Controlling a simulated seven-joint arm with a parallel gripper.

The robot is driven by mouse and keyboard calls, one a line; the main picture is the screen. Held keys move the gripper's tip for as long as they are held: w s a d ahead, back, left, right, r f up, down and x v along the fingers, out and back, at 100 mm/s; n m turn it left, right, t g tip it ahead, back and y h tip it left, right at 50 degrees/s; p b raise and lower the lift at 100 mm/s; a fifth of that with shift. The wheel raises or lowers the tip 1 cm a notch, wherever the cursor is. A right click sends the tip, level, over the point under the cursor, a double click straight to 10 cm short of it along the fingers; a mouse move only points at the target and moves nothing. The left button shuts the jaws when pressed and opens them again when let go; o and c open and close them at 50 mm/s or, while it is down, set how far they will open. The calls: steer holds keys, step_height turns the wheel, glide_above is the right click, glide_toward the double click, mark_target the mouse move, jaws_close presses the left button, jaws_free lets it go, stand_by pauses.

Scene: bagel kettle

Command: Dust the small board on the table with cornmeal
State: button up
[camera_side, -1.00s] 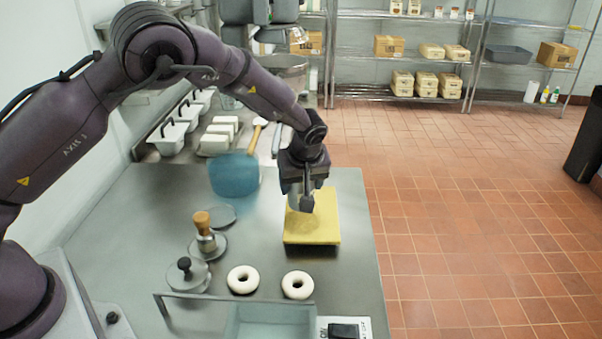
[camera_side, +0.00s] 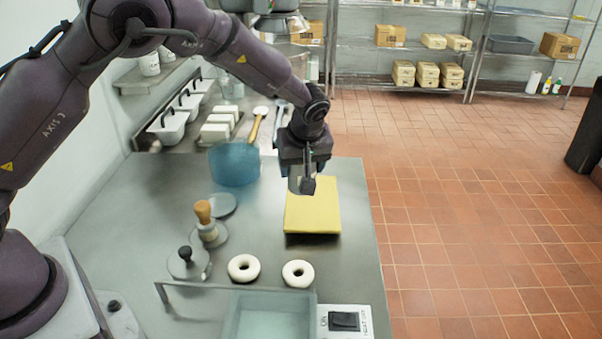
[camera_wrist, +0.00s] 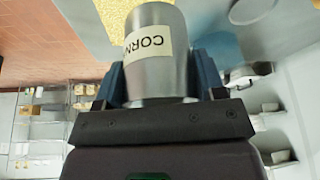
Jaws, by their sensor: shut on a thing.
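The small board (camera_side: 313,212) lies flat near the right edge of the steel table and looks yellow all over in the side view. Its speckled yellow surface also shows at the top of the wrist view (camera_wrist: 201,12). My gripper (camera_side: 304,180) is above the far part of the board. It is shut on a metal shaker (camera_wrist: 158,62) whose partly hidden label reads "CORN". The shaker lies between both fingers in the wrist view.
Two white dough rings (camera_side: 243,268) lie in front of the board. A wooden-handled tool (camera_side: 205,217) and a black-knobbed disc (camera_side: 187,262) stand left. A blue tub (camera_side: 235,164) is behind. A tray (camera_side: 268,318) and switch box (camera_side: 344,320) line the front edge.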

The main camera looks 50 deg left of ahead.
steer(key=shift+r, duration=3.85)
